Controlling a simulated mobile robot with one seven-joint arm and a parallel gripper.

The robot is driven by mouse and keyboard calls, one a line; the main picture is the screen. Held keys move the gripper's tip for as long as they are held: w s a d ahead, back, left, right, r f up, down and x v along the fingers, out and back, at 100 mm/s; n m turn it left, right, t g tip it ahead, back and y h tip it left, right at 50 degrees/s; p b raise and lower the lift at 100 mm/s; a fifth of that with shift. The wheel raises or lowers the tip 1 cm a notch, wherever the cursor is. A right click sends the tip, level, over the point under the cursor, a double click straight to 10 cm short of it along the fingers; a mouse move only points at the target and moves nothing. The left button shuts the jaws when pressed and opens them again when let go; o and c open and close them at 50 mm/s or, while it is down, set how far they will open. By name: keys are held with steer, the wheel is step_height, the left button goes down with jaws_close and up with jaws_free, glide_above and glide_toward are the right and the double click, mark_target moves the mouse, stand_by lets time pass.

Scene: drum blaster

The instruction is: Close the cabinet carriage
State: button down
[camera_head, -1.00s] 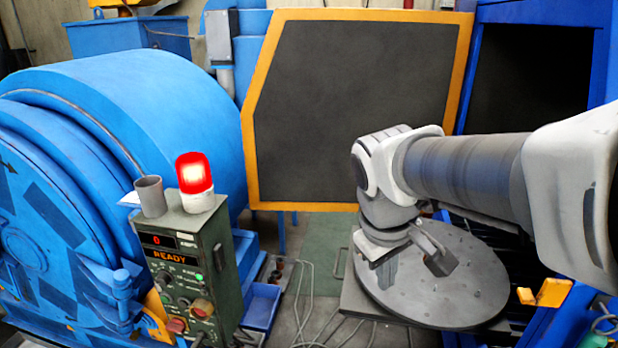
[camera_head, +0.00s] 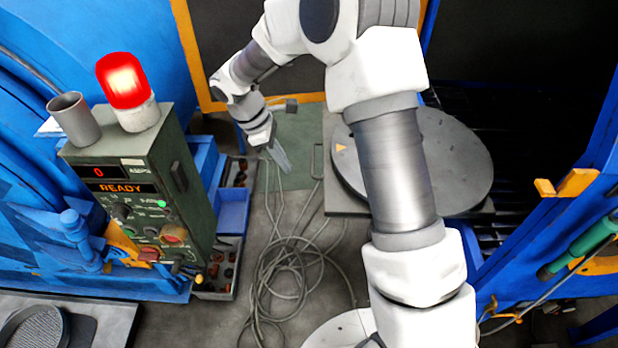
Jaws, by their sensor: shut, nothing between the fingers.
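The carriage (camera_head: 343,206) is a dark flat platform carrying a round grey turntable (camera_head: 460,165). It stands partly out of the open blue cabinet (camera_head: 540,258), and its left edge with a thin handle (camera_head: 317,161) reaches over the floor. My arm hides the middle of the turntable. My gripper (camera_head: 283,160) is shut and empty, fingers pointing down, just left of the handle and apart from it as far as I can tell. The orange-framed cabinet door (camera_head: 200,60) stands open behind.
A green control box (camera_head: 150,200) with a lit red lamp (camera_head: 125,80) and a grey cup (camera_head: 73,118) stands left. Blue bins (camera_head: 233,211) are beside it. Coiled cables (camera_head: 285,265) lie on the floor. An orange latch (camera_head: 568,186) sits on the cabinet's front.

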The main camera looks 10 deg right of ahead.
mark_target(475, 185)
steer(key=s+d+f, duration=0.1)
steer(key=d+f, duration=0.6)
steer(key=f, duration=0.3)
steer(key=shift+d, duration=0.2)
steer(key=shift+s, duration=0.1)
steer(key=s+d+p, duration=0.2)
steer(key=d, duration=1.1)
steer(key=s+d+p, duration=0.1)
steer(key=s+d, duration=0.2)
steer(key=d, duration=1.1)
steer(key=s+d+p, duration=0.2)
steer(key=s+d, duration=0.1)
steer(key=d, duration=1.1)
steer(key=shift+s+d+p, duration=0.15)
steer(key=shift+d+p, duration=0.1)
steer(key=shift+p, duration=0.1)
